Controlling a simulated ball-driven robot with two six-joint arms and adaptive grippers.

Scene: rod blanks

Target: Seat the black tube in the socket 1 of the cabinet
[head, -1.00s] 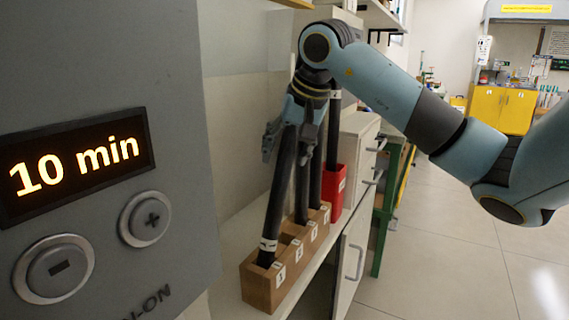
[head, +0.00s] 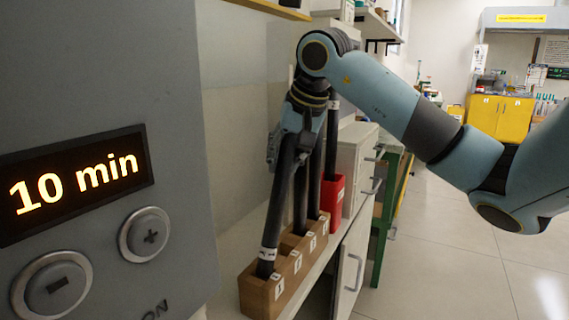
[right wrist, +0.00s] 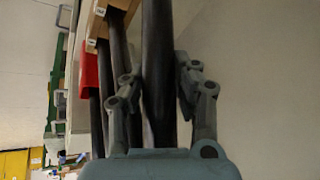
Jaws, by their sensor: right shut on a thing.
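The black tube (head: 277,210) has a white band near its foot. It stands in the nearest socket of the wooden block (head: 257,292), leaning to the right compared with the tubes behind it. Its lower end is hidden in the block. My right gripper (head: 287,148) is shut on the upper part of this tube. In the right wrist view the tube (right wrist: 158,75) runs between the two fingers (right wrist: 158,95). White number labels mark the block's front; the nearest one (head: 279,289) seems to read 1. My left gripper is not in view.
More black tubes (head: 301,200) stand behind in the block, close to my right gripper. One stands in a red holder (head: 333,195). A grey panel with a "10 min" display (head: 75,185) fills the left. White drawers (head: 356,165) stand behind; open floor lies right.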

